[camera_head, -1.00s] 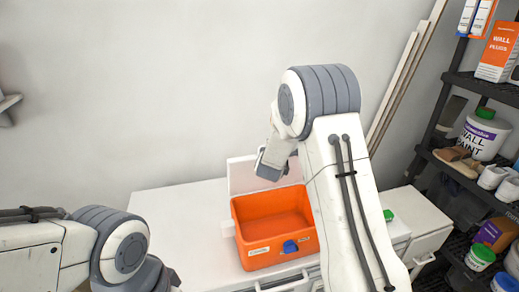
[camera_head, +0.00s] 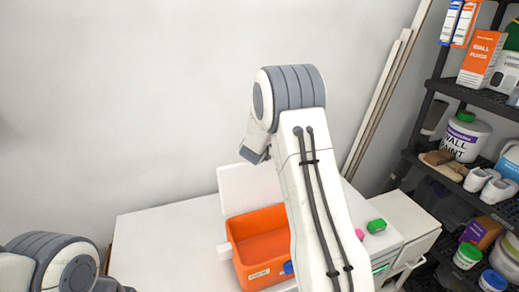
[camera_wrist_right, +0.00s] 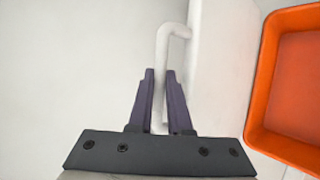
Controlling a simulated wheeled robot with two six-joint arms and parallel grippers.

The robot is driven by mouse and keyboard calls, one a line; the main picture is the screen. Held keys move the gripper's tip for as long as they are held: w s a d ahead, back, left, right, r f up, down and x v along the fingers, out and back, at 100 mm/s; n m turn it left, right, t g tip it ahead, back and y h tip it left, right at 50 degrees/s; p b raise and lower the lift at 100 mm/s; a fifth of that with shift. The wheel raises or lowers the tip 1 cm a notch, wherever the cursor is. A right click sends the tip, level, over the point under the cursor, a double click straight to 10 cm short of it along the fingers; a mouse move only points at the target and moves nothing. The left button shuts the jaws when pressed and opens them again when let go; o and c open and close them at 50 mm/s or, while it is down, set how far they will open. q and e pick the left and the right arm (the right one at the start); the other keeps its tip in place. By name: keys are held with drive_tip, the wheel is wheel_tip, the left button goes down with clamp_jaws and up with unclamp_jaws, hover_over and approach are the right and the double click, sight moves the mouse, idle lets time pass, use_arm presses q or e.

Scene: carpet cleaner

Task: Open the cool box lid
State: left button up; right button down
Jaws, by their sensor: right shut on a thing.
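The cool box is an orange open-topped tub (camera_head: 258,245) on the white worktop, with a blue latch at its front. Its white lid (camera_head: 236,188) stands raised upright along the back edge, and I see down into the empty orange inside. In the right wrist view the tub (camera_wrist_right: 300,90) is at the right, beside the white lid (camera_wrist_right: 218,70). My right gripper (camera_wrist_right: 161,75) is shut on the white bent lid handle (camera_wrist_right: 172,35). In the head view my right arm covers the tub's right part. My left gripper is out of view; only its arm shows at lower left.
The white worktop (camera_head: 165,240) is clear left of the tub. A green item (camera_head: 376,226) and a pink item (camera_head: 360,234) lie right of my right arm. A shelf rack with paint tubs (camera_head: 465,137), boxes and shoes stands at the right. Long boards lean on the wall.

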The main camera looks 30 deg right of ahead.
drive_tip(key=shift+s+f, duration=0.1)
drive_tip(key=shift+f, duration=0.2)
drive_tip(key=c, duration=1)
unclamp_jaws()
drive_tip(key=shift+a, duration=0.1)
drive_tip(key=shift+r, duration=0.1)
drive_tip(key=shift+s+a+r, duration=0.15)
drive_tip(key=shift+s+a, duration=0.05)
drive_tip(key=shift+a, duration=0.05)
drive_tip(key=b+v, duration=0.1)
drive_tip(key=v, duration=0.8)
drive_tip(key=shift+s+r, duration=0.2)
drive_tip(key=shift+r, duration=0.05)
drive_tip(key=shift+a, duration=0.1)
